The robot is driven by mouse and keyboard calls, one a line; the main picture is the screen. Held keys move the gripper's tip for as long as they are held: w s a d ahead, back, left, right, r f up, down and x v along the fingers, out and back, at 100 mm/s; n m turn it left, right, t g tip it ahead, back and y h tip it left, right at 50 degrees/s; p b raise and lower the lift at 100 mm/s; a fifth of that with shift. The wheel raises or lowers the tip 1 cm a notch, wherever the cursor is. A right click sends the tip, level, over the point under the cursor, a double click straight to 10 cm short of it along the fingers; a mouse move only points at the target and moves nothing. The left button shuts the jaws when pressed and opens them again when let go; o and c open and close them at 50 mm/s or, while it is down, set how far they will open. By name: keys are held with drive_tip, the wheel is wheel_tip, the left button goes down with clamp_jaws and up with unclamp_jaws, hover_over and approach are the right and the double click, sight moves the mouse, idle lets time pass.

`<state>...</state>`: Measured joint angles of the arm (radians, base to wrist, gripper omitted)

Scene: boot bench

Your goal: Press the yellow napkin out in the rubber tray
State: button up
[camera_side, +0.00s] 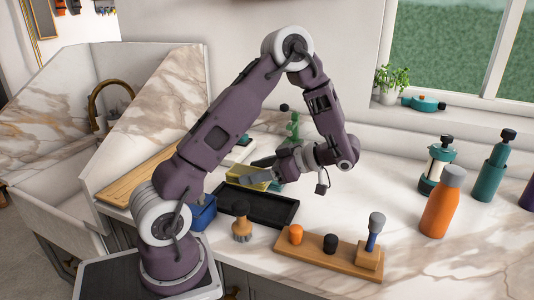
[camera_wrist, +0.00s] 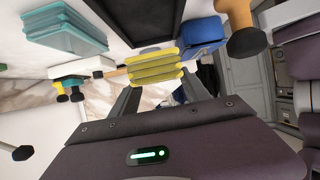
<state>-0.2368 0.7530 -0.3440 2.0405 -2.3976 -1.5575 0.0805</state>
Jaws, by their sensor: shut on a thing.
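The yellow napkin (camera_wrist: 155,68) is folded in layers. My gripper (camera_wrist: 150,88) is shut on it, with the napkin at the fingertips in the wrist view. In the side view, my gripper (camera_side: 262,174) holds the napkin (camera_side: 246,180) beyond the back edge of the black rubber tray (camera_side: 272,219). The napkin looks raised, though its exact height is hard to tell. The tray is flat with a low rim and looks empty. It also shows at the top of the wrist view (camera_wrist: 104,22).
A blue box (camera_side: 203,214) stands left of the tray, and a brush (camera_side: 241,224) stands in front. A wooden rack (camera_side: 312,256) with knobs is front right. Bottles (camera_side: 443,205) stand farther right. A wooden board (camera_side: 135,178) lies left. Teal containers (camera_wrist: 65,32) show in the wrist view.

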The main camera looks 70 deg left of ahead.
hover_over(257, 206)
drive_tip(key=shift+s+f, duration=0.1)
drive_tip(key=shift+f, duration=3.1)
drive_tip(key=shift+f, duration=0.6)
drive_tip(key=o, duration=1.5)
drive_tip(key=shift+o, duration=0.2)
drive_tip(key=shift+d, duration=0.1)
